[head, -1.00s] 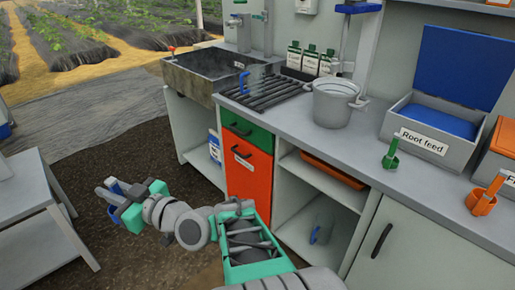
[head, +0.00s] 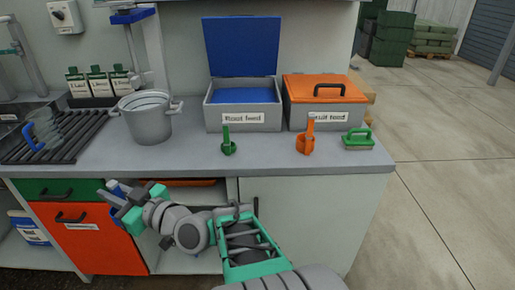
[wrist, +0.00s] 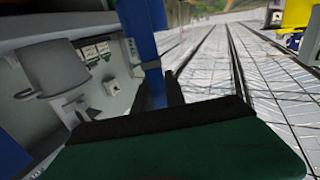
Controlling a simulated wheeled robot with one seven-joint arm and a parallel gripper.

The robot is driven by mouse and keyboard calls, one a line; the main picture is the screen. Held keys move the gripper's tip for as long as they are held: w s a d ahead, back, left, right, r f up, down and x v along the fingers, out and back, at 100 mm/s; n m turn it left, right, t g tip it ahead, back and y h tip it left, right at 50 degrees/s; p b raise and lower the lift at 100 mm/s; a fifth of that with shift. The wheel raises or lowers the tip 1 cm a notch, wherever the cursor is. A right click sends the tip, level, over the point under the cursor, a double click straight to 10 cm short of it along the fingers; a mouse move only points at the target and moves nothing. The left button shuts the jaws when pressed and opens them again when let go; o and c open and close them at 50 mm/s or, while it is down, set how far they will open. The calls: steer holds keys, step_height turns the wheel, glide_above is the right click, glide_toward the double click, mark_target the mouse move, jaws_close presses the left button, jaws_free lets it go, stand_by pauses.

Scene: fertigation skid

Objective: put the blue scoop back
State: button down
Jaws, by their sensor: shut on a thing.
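My gripper (head: 121,197) is shut on the blue scoop (head: 134,221), out in front of the counter at drawer height. Most of the scoop is hidden by the jaws in the head view. In the wrist view a blue upright part of it (wrist: 139,30) stands beyond the dark finger pad. The grey Root feed bin (head: 213,117) stands on the counter with its blue lid (head: 257,47) raised and blue contents inside. A green scoop (head: 228,148) stands before it. An orange scoop (head: 309,144) stands before the closed Fruit feed bin (head: 350,117).
A grey pot (head: 147,125) and a black rack (head: 65,150) holding a clear jug with a blue handle are at left on the counter. A green brush (head: 357,144) lies near its right end.

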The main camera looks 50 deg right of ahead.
steer(key=s+d+r+m+g+h+p, duration=0.1)
steer(key=s+d+r+m+h+p, duration=0.15)
steer(key=d+m+h+p, duration=0.7)
steer(key=s+d+r+g+h+p, duration=0.1)
steer(key=d+r+h+p, duration=0.35)
steer(key=d, duration=1.15)
steer(key=s+d+r+m+g+h+p, duration=0.3)
steer(key=s+d+r+m+h+p, duration=0.1)
steer(key=s+d+r+p, duration=0.25)
steer(key=w+d+f+b, duration=0.1)
steer(key=d+f+b, duration=0.7)
steer(key=d+f, duration=0.5)
steer(key=shift+d+g, duration=0.3)
steer(key=shift+d, duration=0.7)
